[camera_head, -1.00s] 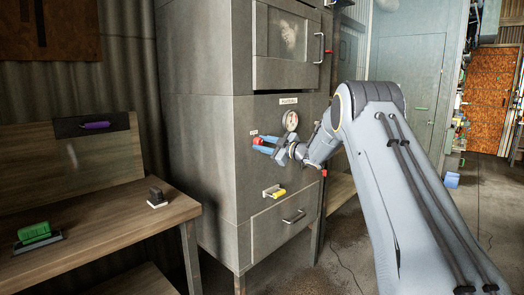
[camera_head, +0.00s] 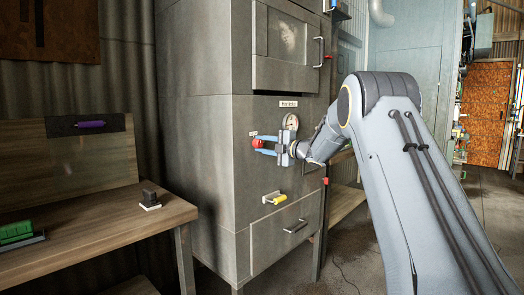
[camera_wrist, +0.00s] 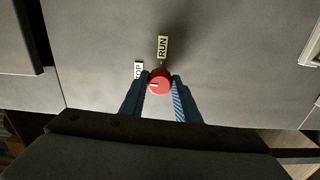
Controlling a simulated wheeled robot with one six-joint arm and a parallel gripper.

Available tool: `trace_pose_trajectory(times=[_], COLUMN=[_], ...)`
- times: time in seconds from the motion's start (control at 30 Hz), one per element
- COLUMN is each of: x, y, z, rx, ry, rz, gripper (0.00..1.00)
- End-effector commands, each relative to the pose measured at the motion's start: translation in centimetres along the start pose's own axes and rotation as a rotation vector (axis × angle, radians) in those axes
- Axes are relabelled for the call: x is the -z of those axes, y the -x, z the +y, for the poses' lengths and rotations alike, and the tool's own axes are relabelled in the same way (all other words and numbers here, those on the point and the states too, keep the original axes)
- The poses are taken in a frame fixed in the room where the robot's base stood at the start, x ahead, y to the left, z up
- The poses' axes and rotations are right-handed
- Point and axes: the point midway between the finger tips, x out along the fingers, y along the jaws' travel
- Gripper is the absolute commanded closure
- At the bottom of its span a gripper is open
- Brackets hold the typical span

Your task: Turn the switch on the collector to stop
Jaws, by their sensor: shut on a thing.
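The collector is a tall grey metal cabinet (camera_head: 215,160). Its switch is a round red knob (camera_head: 257,143) on the front panel, and it shows in the wrist view (camera_wrist: 159,80). A white mark on the knob points left in the wrist view, roughly toward the STOP side. The RUN label (camera_wrist: 163,47) is above the knob there, and the STOP label (camera_wrist: 139,70) is at upper left, partly hidden by a finger. My gripper (camera_head: 265,146) has its blue fingers on both sides of the knob and is shut on it.
A gauge (camera_head: 291,122) sits just right of the knob, close to my wrist. A yellow handle (camera_head: 277,199) and a drawer (camera_head: 287,228) are below. A wooden bench (camera_head: 100,230) stands at left, holding a green block (camera_head: 16,232) and a small dark block (camera_head: 150,197).

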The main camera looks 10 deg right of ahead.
Motion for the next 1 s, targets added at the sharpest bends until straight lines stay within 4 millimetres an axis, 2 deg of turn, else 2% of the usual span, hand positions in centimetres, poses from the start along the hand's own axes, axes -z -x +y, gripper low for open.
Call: trace_pose_trajectory(times=[0.27, 0.7, 0.73, 0.8, 0.83, 1.0], x=[0.03, 0.02, 0.02, 0.02, 0.01, -0.01], y=[-0.02, 0.0, 0.0, 0.0, 0.0, 0.01], z=[-0.14, -0.1, -0.1, -0.1, -0.08, -0.05], rx=[0.002, 0.002, 0.002, 0.002, 0.002, 0.001], ry=[0.065, 0.074, 0.074, 0.073, 0.073, 0.073], rz=[0.001, 0.001, 0.001, 0.001, 0.001, 0.0], gripper=[0.93, 0.93, 0.68, 0.56, 0.52, 0.52])
